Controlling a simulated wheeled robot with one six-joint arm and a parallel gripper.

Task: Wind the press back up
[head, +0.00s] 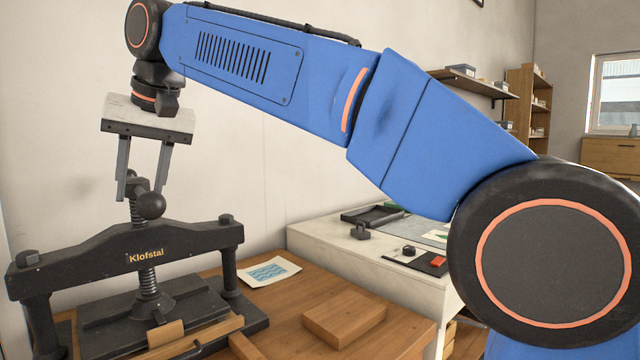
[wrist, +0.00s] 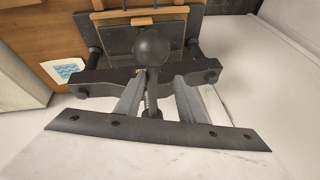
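The black press (head: 100,245), marked Klofstal, stands on the wooden bench at the lower left. Its threaded screw runs through the crossbeam, with a dark plate (head: 110,315) low at its foot. A handle with a black ball (head: 150,205) tops the screw; the ball also shows in the wrist view (wrist: 152,46). My gripper (head: 140,192) points down over the screw top, its two grey fingers apart, one on each side of it. The wrist view also shows the fingers (wrist: 157,82) spread with the handle between them. Finger contact with the handle cannot be told.
A print with blue waves (head: 270,272) and a wooden block (head: 345,318) lie on the bench (head: 290,335) right of the press. A white counter (head: 335,238) with trays and small tools stands behind. The wall is close behind the press.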

